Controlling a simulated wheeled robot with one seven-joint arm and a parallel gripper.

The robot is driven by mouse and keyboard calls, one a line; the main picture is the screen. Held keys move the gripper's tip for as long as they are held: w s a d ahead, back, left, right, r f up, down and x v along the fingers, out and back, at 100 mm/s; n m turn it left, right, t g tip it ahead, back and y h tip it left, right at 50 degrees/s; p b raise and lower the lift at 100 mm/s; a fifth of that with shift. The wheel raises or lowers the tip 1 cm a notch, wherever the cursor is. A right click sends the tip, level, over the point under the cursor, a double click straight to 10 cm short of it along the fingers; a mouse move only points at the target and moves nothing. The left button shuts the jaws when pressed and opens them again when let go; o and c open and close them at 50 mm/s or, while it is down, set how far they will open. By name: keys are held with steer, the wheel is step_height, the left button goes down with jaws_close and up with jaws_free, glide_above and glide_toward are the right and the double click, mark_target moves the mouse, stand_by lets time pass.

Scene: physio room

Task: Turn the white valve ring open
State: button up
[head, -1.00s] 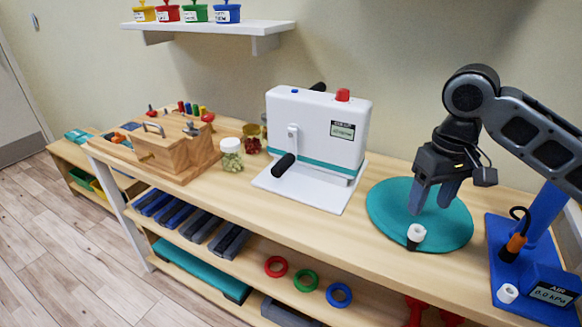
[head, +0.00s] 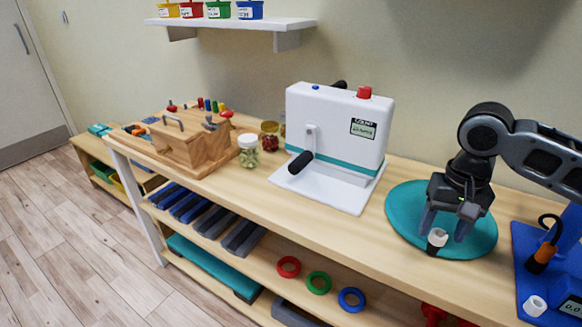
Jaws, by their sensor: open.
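The white valve ring (head: 437,236) sits upright on a short black stem at the front edge of a round teal cushion (head: 405,212). My gripper (head: 444,230) is open and points down over the front of the cushion. One finger is left of the ring and the other to its right. The fingertips are close to the ring, partly beside it; whether either touches it cannot be told.
A blue air stand (head: 535,262) with a hose and another small white ring (head: 535,305) stands to the right. A white crank machine (head: 335,140) stands left of the cushion. A wooden box (head: 190,145) and jars are farther left.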

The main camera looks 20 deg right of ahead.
step_height(320, 180, up, 7)
steer(key=w+a+r+n+t+y+p, duration=0.1)
steer(key=w+a+r+t+y, duration=0.1)
steer(key=a, duration=0.7)
steer(key=w+a+r+n+t+y+p, duration=0.1)
steer(key=w+a+r+t+y, duration=0.1)
steer(key=w+a, duration=0.3)
steer(key=w+a+r+t+y+p, duration=0.1)
steer(key=w+a+t+y, duration=0.3)
steer(key=a, duration=0.9)
steer(key=shift+r+n, duration=0.4)
steer(key=shift+r, duration=0.45)
steer(key=shift+c, duration=0.2)
